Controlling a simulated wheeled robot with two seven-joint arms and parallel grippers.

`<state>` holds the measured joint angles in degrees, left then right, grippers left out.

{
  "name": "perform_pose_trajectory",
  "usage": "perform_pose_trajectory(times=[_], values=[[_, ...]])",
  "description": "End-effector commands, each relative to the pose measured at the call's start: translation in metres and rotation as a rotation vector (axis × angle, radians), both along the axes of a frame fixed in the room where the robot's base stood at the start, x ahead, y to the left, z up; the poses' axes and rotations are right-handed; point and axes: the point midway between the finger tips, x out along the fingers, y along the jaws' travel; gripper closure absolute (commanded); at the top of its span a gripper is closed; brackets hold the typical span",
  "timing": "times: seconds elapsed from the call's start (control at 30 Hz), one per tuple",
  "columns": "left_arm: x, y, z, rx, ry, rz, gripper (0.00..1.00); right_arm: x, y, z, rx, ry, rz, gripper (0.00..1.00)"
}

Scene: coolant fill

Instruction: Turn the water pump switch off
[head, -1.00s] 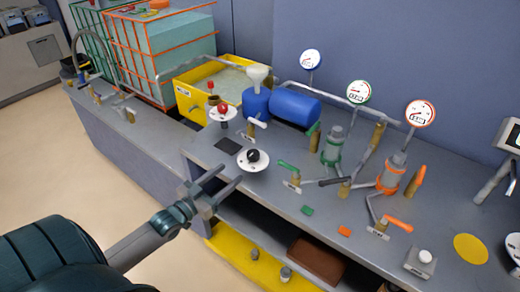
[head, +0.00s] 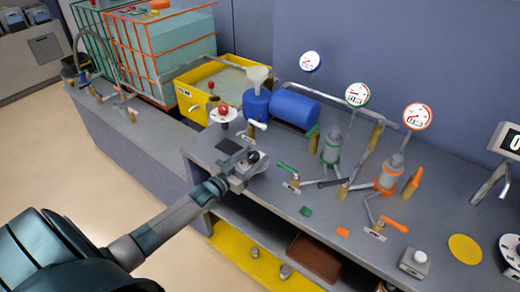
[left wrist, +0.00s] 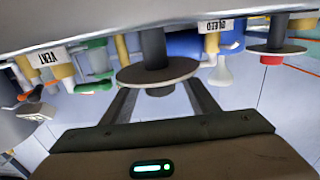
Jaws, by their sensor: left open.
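A black knob (head: 253,157) on a round plate stands near the front edge of the grey bench, largely covered by my left gripper (head: 254,165). No readable label shows whether it is the water pump switch. In the left wrist view, upside down, a dark post with a round plate (left wrist: 158,72) hangs between the two fingers. The fingers are open, one on each side of the knob's end (left wrist: 160,91); contact cannot be told. A red knob (head: 223,110) on a white round plate stands further back and also shows in the wrist view (left wrist: 271,60). My right gripper is not in view.
A blue tank (head: 294,108) and a funnel-topped blue container (head: 255,103) stand behind. Green-handled (head: 287,168) and orange-handled (head: 396,222) valves stand to the right. VENT (left wrist: 40,58) and BLEED (left wrist: 214,26) labels flank the post. An open shelf with a brown tray (head: 314,258) lies below.

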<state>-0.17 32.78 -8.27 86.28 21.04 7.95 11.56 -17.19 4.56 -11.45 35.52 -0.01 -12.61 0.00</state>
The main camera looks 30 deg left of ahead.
Motion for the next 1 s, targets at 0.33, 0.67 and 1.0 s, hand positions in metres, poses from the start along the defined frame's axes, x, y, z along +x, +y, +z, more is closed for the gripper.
perform_pose_trajectory(times=[0.33, 0.67, 1.0], values=[[0.036, -0.004, 0.001, 0.0, 0.0, 0.0, 0.46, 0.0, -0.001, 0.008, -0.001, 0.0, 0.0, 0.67], [0.041, -0.005, 0.0, 0.0, 0.0, 0.0, 0.46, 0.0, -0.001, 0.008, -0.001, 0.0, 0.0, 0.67], [0.041, -0.005, 0.0, 0.0, 0.0, 0.0, 0.87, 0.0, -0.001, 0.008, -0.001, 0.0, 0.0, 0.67]])
